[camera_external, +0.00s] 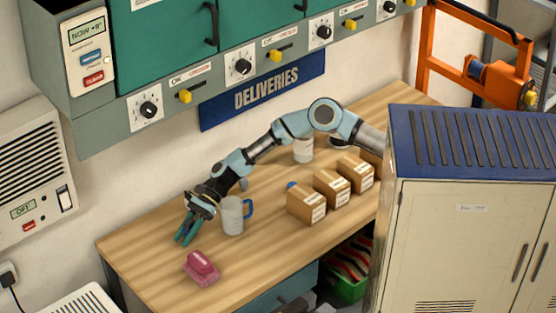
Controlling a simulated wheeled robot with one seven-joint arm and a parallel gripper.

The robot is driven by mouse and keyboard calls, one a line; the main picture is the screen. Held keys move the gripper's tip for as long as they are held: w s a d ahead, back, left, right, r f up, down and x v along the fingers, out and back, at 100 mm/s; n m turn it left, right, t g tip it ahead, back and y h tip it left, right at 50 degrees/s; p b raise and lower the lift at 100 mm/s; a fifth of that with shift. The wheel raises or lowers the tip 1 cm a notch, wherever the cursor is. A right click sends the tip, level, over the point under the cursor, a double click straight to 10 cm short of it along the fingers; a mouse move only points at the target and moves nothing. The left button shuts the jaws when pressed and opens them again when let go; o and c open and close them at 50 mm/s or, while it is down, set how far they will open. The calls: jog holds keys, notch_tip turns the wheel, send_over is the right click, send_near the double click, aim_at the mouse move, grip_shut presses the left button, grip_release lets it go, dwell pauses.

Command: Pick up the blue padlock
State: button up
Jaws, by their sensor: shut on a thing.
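My gripper (187,234) is at the left part of the wooden table (143,247), pointing down, left of a grey mug.
The grey mug (231,216) with a blue handle stands close right of my gripper. A pink object (201,267) lies in front. The table's left end is clear.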

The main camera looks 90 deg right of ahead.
grip_shut()
